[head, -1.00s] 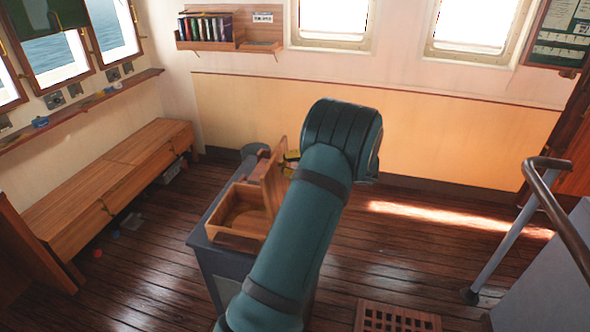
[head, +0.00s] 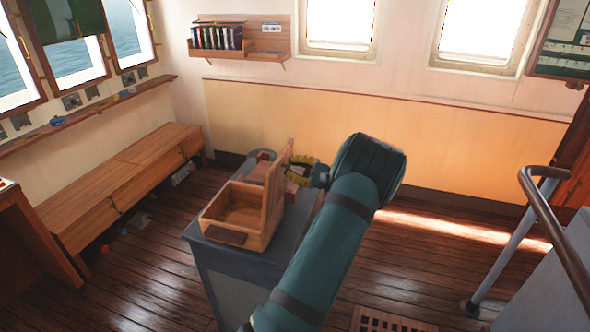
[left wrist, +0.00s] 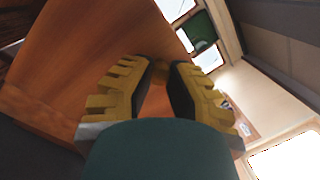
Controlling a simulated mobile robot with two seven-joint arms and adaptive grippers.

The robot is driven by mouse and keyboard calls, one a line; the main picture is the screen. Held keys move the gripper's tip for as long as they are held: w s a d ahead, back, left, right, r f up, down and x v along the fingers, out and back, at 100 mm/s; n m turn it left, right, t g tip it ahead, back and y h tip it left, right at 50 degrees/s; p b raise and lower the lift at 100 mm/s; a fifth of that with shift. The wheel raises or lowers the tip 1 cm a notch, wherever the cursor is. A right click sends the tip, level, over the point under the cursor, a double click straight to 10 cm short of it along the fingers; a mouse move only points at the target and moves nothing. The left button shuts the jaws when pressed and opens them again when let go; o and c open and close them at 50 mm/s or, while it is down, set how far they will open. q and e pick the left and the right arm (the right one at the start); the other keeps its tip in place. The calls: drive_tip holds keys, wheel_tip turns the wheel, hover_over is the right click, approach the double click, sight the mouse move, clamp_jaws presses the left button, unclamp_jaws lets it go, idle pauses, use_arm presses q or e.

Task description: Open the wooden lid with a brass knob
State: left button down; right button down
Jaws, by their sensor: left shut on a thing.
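The wooden lid (head: 274,192) stands raised, close to upright, at the back right of an open wooden box (head: 262,239). The box's inside shows from above. My left gripper (head: 301,166), with yellow fingers, is at the lid's upper far side. In the left wrist view the lid's wood (left wrist: 80,55) fills the upper left, and my left gripper (left wrist: 161,74) is closed on a small brownish part between its fingertips, apparently the knob. The fingers mostly hide the knob. My right gripper is out of view.
The box sits on a grey cabinet (head: 215,262), with another wooden piece (head: 262,172) behind it. A long wooden bench (head: 125,180) runs along the left wall. A metal handrail (head: 545,215) stands at right.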

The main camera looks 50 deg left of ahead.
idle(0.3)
use_arm(q)
drive_tip(key=c, duration=0.8)
unclamp_jaws()
drive_tip(key=shift+w, duration=0.1)
drive_tip(key=v, duration=1.2)
drive_tip(key=shift+f, duration=0.1)
